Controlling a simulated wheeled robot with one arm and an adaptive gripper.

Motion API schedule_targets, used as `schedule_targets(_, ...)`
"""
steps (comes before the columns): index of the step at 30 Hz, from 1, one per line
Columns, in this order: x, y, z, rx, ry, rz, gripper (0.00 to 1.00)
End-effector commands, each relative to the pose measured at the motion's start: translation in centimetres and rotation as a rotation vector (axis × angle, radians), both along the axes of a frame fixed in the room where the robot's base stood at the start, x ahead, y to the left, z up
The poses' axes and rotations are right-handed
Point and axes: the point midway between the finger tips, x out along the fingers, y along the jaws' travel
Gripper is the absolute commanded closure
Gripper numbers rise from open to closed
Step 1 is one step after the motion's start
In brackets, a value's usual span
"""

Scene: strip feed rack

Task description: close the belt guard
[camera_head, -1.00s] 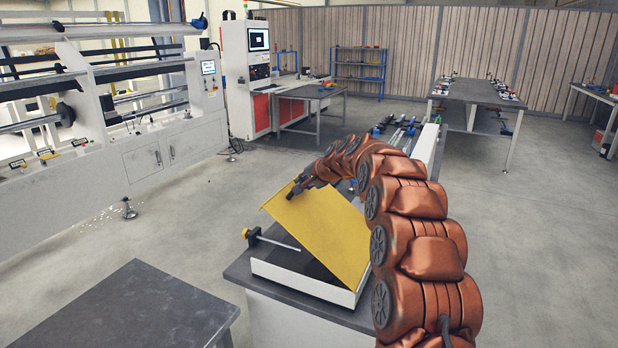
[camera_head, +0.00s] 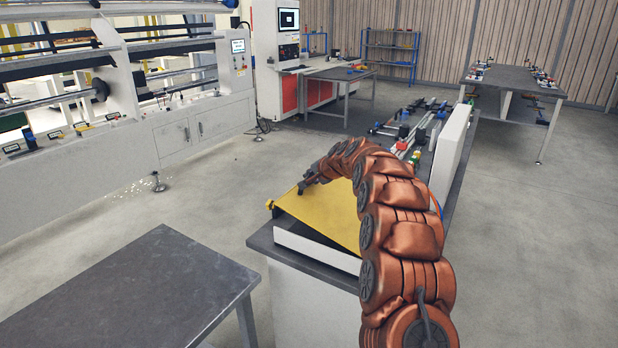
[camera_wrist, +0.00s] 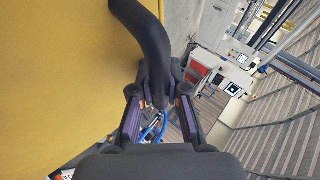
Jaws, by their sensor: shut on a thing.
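The belt guard (camera_head: 325,216) is a yellow panel, tilted at a shallow angle over a low white frame (camera_head: 310,248) on a dark-topped bench. A dark gap shows between the guard and the frame's front side. In the wrist view the guard (camera_wrist: 55,80) fills the left, and a black curved handle (camera_wrist: 146,35) runs from it towards my fingers. My gripper (camera_head: 303,188) is at the guard's far left edge. In the wrist view my gripper (camera_wrist: 158,108) is shut on the handle; the exact contact is partly hidden. My arm covers the guard's right side.
A grey table (camera_head: 140,295) stands at the front left, with floor between it and the bench. A large white machine (camera_head: 190,125) stands at the left. A white upright panel (camera_head: 450,150) and several rods and fittings lie behind my arm. Open floor lies right.

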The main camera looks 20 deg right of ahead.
Motion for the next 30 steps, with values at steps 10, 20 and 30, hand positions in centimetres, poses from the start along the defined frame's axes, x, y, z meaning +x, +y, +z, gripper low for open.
schedule_targets(10, -0.2, -0.3, -0.7, 0.001, 0.013, -0.002, 0.68)
schedule_targets(20, -0.1, 0.2, -0.3, 0.001, 0.007, 0.003, 0.59)
schedule_targets(30, -1.3, -0.3, 0.9, 0.001, 0.003, 0.001, 0.59)
